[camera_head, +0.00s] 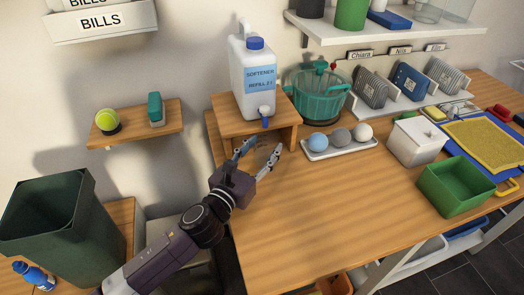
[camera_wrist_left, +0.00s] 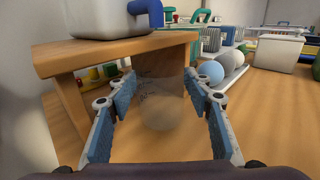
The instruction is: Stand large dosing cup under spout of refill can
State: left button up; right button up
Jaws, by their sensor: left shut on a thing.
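The refill can (camera_head: 241,80) is a white jug with a blue cap and a "SOFTENER REFILL" label. It stands on a small wooden stand (camera_head: 222,123). Its blue spout (camera_head: 264,112) hangs over the stand's front edge and also shows at the top of the left wrist view (camera_wrist_left: 154,13). My left gripper (camera_head: 263,150) is just in front of the stand, below the spout. Its fingers are closed around the clear, see-through dosing cup (camera_wrist_left: 161,104), which looks upright, in front of the stand's opening. Whether the cup touches the table I cannot tell. My right gripper is not in view.
A teal basket (camera_head: 318,92) stands right of the stand. A white tray (camera_head: 342,152) with three balls lies in front of it. A white lidded box (camera_head: 416,142) and a green bin (camera_head: 456,188) are farther right. The table's front middle is clear.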

pick_arm(q)
jog(key=shift+f, duration=0.85)
jog(key=shift+s, duration=0.1)
jog(key=o, duration=0.6)
jog(key=shift+f, duration=0.15)
jog(key=shift+c, duration=0.2)
jog(key=o, duration=0.5)
jog(key=shift+c, duration=0.2)
